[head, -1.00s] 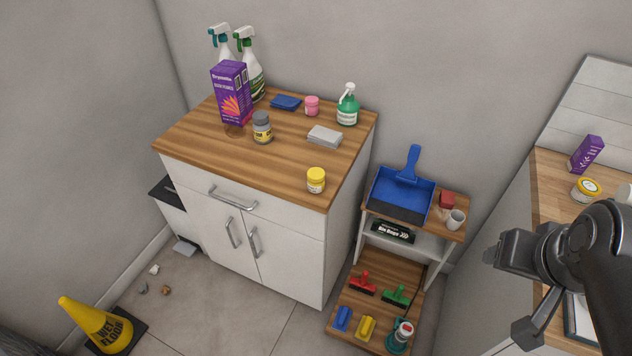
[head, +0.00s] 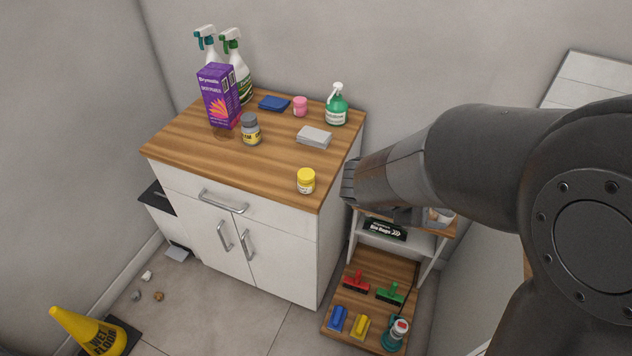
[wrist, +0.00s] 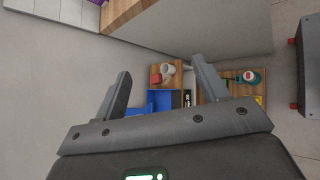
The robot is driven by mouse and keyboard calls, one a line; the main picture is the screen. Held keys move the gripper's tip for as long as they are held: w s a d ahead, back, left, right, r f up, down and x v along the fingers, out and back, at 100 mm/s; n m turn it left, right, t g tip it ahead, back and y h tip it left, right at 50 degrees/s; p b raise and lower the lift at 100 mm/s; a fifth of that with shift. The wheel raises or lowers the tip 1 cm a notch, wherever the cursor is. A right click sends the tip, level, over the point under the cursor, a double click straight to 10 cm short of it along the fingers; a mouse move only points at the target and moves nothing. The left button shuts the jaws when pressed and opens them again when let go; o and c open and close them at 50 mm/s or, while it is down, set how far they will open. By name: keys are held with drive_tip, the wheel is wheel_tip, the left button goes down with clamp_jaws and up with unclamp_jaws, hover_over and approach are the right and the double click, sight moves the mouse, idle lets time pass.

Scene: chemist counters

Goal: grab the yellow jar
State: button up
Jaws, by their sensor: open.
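The yellow jar (head: 306,181), with a yellow lid and a pale label, stands upright on the wooden top of the white cabinet (head: 252,163), near its front right corner. In the head view my arm reaches in from the right, and its end is just right of the cabinet, apart from the jar; the fingers are not clear there. In the wrist view my gripper (wrist: 163,92) has its two fingers spread wide with nothing between them touching them. The yellow jar is not seen in the wrist view.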

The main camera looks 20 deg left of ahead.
drive_tip(key=w+a+f+n+t+y, duration=0.1)
drive_tip(key=a+f+n+t, duration=0.15)
drive_tip(key=a+n, duration=0.4)
drive_tip(key=w+a+f+n+t+y, duration=0.1)
drive_tip(key=w+a+f+n+t, duration=0.2)
drive_tip(key=a, duration=0.6)
drive_tip(key=n+t+y, duration=0.6)
drive_tip(key=n+y, duration=0.2)
drive_tip(key=n, duration=0.2)
approach(308, 170)
drive_tip(key=shift+g, duration=0.25)
drive_tip(key=w, duration=0.5)
drive_tip(key=shift+w+d+r, duration=0.1)
drive_tip(key=shift+w+a, duration=0.2)
drive_tip(key=shift+w, duration=1.15)
drive_tip(key=shift+w+a, duration=0.2)
drive_tip(key=shift+w, duration=1.15)
drive_tip(key=shift+c, duration=0.5)
drive_tip(key=c, duration=1)
